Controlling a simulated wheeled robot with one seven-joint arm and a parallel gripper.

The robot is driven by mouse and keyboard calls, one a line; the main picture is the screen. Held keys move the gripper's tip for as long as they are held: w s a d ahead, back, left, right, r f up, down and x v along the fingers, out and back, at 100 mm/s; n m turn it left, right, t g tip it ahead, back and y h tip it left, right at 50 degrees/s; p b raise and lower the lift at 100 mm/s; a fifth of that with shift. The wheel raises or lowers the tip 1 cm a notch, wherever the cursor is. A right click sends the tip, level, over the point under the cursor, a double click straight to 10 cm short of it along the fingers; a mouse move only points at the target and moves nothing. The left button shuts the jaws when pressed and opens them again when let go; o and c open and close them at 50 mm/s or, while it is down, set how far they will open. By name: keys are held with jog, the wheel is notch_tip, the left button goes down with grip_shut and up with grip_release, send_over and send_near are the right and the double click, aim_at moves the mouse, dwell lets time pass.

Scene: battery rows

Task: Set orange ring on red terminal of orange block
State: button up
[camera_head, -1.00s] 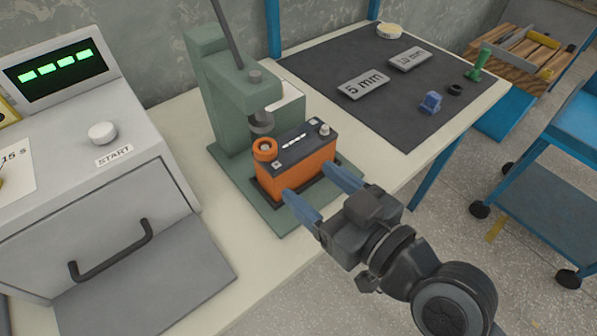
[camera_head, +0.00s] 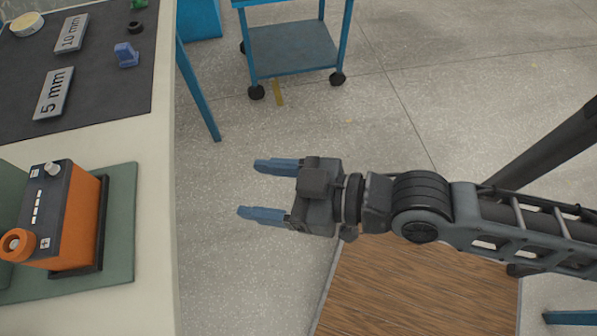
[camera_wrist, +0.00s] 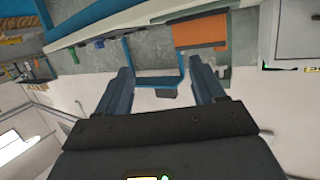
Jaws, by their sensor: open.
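The orange block (camera_head: 76,225), with a dark top, stands on the green press base at the left of the head view. The orange ring (camera_head: 14,243) sits at the block's near-left top corner, beside the plus mark, and appears to be around the terminal there. Its exact seating and the terminal's red colour cannot be made out. A pale terminal (camera_head: 52,169) stands bare at the other end. My gripper (camera_head: 249,189) is open and empty, clear of the block, to its right beyond the table edge. Its two blue fingers also show in the wrist view.
The table (camera_head: 152,215) ends between the block and my gripper. A dark mat (camera_head: 100,98) bears a 5 mm plate (camera_head: 53,93), a 10 mm plate (camera_head: 71,33) and a blue part (camera_head: 126,55). A blue cart (camera_head: 292,47) stands behind on open floor.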

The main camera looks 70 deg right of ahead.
jog(key=s+d+r+m+h, duration=0.1)
jog(key=s+d+r+h, duration=0.1)
jog(key=s, duration=1)
jog(key=shift+d+r, duration=0.5)
jog(key=shift+r, duration=0.3)
